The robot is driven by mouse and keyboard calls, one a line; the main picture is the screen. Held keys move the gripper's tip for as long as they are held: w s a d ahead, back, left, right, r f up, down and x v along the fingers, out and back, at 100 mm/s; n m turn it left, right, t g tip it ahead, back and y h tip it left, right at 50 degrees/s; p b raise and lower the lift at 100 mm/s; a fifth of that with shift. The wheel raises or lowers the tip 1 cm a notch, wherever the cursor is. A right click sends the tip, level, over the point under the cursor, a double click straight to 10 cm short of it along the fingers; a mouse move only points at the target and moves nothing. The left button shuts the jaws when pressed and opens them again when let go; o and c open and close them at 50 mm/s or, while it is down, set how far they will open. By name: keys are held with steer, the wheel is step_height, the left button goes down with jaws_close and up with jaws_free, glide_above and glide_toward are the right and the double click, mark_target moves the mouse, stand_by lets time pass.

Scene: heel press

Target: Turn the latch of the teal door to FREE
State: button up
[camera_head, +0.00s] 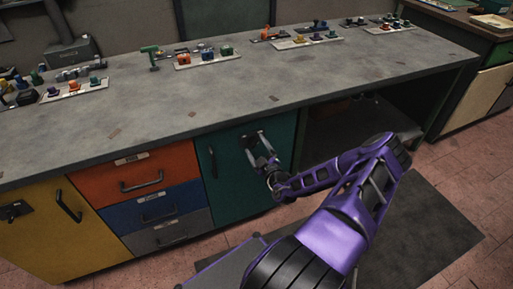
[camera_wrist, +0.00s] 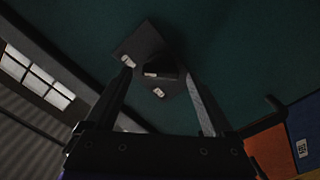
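The teal door (camera_head: 230,187) is on the front of the grey bench, right of the drawers, and looks shut. It fills the background of the wrist view (camera_wrist: 230,50). Its latch (camera_wrist: 158,70) is a dark lever on a dark square plate (camera_wrist: 138,42) that looks tilted in the wrist view. Small pale labels sit on and beside the plate; I cannot read them. My gripper (camera_wrist: 159,78) is open, one finger on each side of the lever. I cannot tell whether they touch it. In the head view my gripper (camera_head: 261,150) is in front of the latch and partly hides it.
Orange, blue and grey drawers (camera_head: 149,206) and a yellow door (camera_head: 60,235) are to the left. A dark handle (camera_head: 212,161) is on the teal door's left side. Right of it is an open dark bay (camera_head: 340,125). Several small parts stand on the benchtop (camera_head: 225,95).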

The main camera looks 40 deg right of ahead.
steer(key=c, duration=1.3)
steer(key=shift+n+p, duration=0.3)
steer(key=shift+n, duration=0.1)
steer(key=n+p, duration=0.1)
steer(key=n, duration=0.2)
steer(key=shift+a+r+p, duration=0.1)
steer(key=shift+p, duration=0.25)
steer(key=n+p, duration=0.1)
steer(key=n, duration=0.3)
steer(key=shift+n+p, duration=0.3)
steer(key=shift+p, duration=0.05)
steer(key=n, duration=0.1)
steer(key=n+p, duration=0.1)
steer(key=n, duration=0.2)
steer(key=shift+f+n, duration=0.25)
steer(key=shift+n, duration=0.05)
steer(key=n, duration=0.2)
steer(key=n+p, duration=0.1)
steer(key=n, duration=0.1)
steer(key=shift+f+n, duration=0.2)
steer(key=shift+n, duration=0.5)
